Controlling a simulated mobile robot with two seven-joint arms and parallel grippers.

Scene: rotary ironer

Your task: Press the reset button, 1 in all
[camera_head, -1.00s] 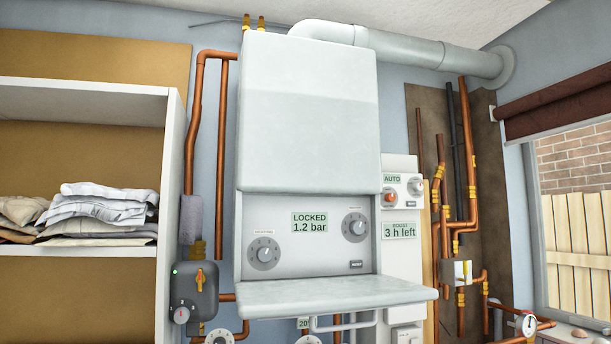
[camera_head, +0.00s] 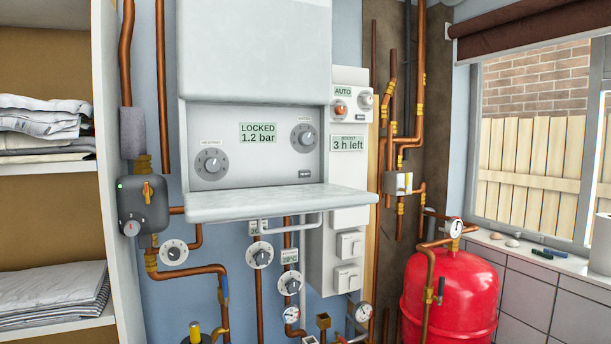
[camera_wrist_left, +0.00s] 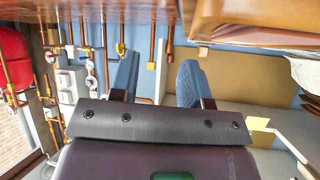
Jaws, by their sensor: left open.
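The boiler's control panel (camera_head: 235,170) is in the head view, under the white casing and above the lowered flap (camera_head: 270,203). A small dark button (camera_head: 305,173) sits at its lower right; its label is too small to read surely. The display (camera_head: 258,133) reads LOCKED, 1.2 bar. Two dials (camera_head: 211,163) flank the display. My left gripper (camera_wrist_left: 157,78) shows only in the left wrist view, its two blue fingers apart with nothing between them. It is away from the panel, which I cannot make out in that view. My right gripper is in neither view.
The flap juts out below the panel. A shelf unit (camera_head: 108,190) with folded cloth is at left. A side box (camera_head: 347,143) reads "3 h left". The window (camera_head: 535,150) is at right.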

